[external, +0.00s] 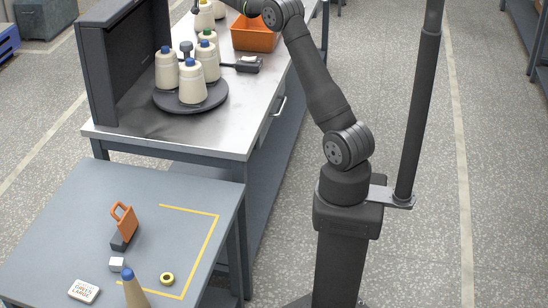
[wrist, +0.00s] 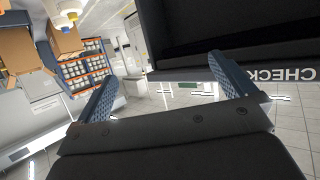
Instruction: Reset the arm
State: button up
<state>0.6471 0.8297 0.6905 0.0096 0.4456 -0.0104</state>
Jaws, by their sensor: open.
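My gripper (wrist: 165,80) shows in the wrist view with two blue textured fingers spread wide apart. Nothing is between them. In the external view my arm rises from its base, bends at the top and reaches left; the gripper itself is cut off by the top edge. Cream bobbins with coloured tips (external: 192,82) stand on a round dark tray (external: 181,108) on the metal bench, well below my arm's upper bend. A blue-tipped bobbin (external: 135,292) stands on the front table.
An orange bin (external: 254,34) and a black device (external: 249,65) are on the bench. A dark panel reading CHECK (wrist: 287,75) is ahead.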

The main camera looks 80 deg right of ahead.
jog(key=s+d+f+m+g+h, duration=0.15)
jog(key=s+d, duration=0.25)
jog(key=d, duration=0.8)
notch_tip(320, 180, down, 8)
jog(key=d, duration=0.1)
jog(key=shift+s, duration=0.35)
jog(key=shift+r, duration=0.2)
